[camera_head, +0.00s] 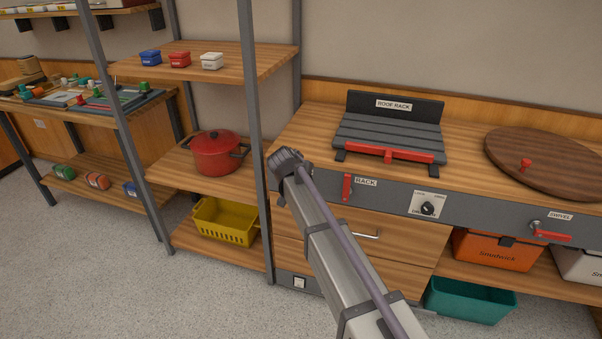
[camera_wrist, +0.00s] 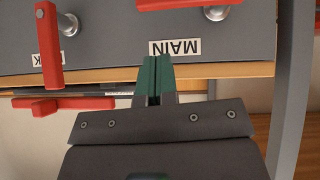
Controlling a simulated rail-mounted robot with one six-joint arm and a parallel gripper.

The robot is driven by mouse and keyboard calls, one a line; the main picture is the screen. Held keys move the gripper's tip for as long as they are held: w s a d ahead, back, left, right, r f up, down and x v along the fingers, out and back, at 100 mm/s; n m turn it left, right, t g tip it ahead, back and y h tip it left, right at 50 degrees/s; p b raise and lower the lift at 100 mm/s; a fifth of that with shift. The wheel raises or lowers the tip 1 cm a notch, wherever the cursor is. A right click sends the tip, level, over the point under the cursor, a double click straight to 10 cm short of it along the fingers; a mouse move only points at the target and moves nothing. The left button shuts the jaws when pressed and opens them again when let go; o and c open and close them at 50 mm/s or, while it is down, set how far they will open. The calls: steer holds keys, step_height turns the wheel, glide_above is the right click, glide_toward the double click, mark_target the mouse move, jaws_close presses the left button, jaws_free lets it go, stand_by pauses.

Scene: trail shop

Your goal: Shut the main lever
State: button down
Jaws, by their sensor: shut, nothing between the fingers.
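The main lever (camera_wrist: 172,4) is a red bar on the grey panel in the wrist view, cut off by the top edge. It lies roughly level across the picture, with a silver pivot (camera_wrist: 218,12) at its right. The white MAIN label (camera_wrist: 175,48) below it appears upside down. My gripper (camera_wrist: 152,80) is shut and empty, its green fingertips just below the label and apart from the lever in the picture. In the head view my arm covers this part of the panel, and the main lever does not show.
The red RACK lever (camera_head: 347,187) hangs upright nearby; it also shows in the wrist view (camera_wrist: 47,48). A dial (camera_head: 428,207) and the red SWIVEL lever (camera_head: 553,233) are farther right. The roof rack (camera_head: 390,133) stands on the counter. A grey shelf post (camera_head: 257,150) is close left of my arm.

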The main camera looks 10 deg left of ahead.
steer(key=d+p+v, duration=0.1)
steer(key=p+v, duration=0.3)
steer(key=v, duration=0.4)
steer(key=shift+s+a+r+p, duration=0.15)
steer(key=shift+s+a+p, duration=0.15)
steer(key=shift+s, duration=0.05)
